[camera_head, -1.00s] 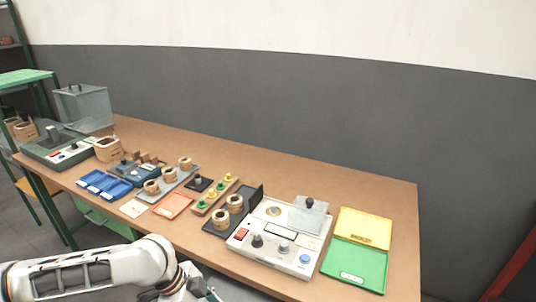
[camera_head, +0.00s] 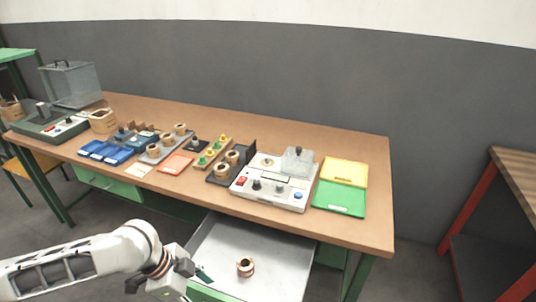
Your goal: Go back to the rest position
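My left arm comes in from the lower left, and its gripper (camera_head: 188,277) is low in front of the table, beside the open drawer (camera_head: 283,257). The fingers are small and partly cut off, so I cannot tell whether they are open or shut. A copper-coloured coil (camera_head: 245,267) lies in the grey drawer, to the right of the gripper and apart from it. My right gripper is not in view. The wooden table (camera_head: 368,150) stands ahead with the coil equipment on it.
On the table are a white test device (camera_head: 270,203), yellow (camera_head: 344,171) and green (camera_head: 338,198) trays, blue bins (camera_head: 105,152), and several coils on holders. A clear box (camera_head: 70,84) stands at the far left. A red-framed wooden table (camera_head: 518,172) is at the right. The drawer juts out from the table front.

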